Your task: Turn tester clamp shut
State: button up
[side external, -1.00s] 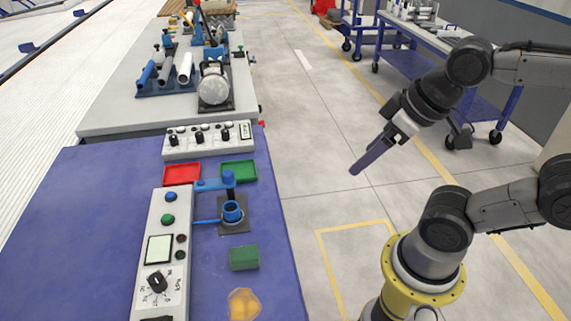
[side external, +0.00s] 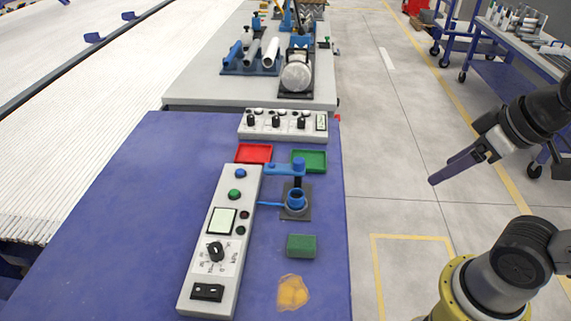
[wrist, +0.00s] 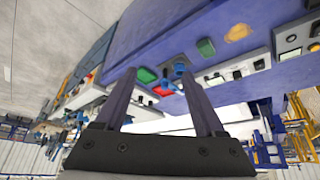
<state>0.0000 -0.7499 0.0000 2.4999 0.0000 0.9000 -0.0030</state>
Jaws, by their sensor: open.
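The tester clamp (side external: 297,165) is a blue arm on a post, standing over a blue ring-shaped holder (side external: 296,200) on a dark base plate on the blue table. Its arm points left towards the control box. A thin blue pipe runs from the holder to that box. The clamp also shows, small, in the wrist view (wrist: 180,68), between the fingers. My gripper (side external: 433,181) is off the table's right side, well apart from the clamp, tilted down to the left. In the wrist view, its two long fingers (wrist: 156,72) are spread apart with nothing between them.
A control box (side external: 220,240) with buttons and a dial stands left of the clamp. Behind are a red tray (side external: 254,153), a green tray (side external: 310,161) and a knob box (side external: 284,124). A green block (side external: 301,245) and an orange patch (side external: 292,292) lie in front. The table's left is clear.

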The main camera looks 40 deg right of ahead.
jog(key=w+r+n, duration=0.5)
jog(key=w+r, duration=0.1)
jog(key=r, duration=0.2)
jog(key=n+g, duration=0.6)
send_over(299, 160)
notch_tip(299, 160, down, 12)
notch_tip(299, 160, down, 14)
jog(key=shift+f, duration=0.1)
jog(key=shift+c, duration=0.2)
grip_shut()
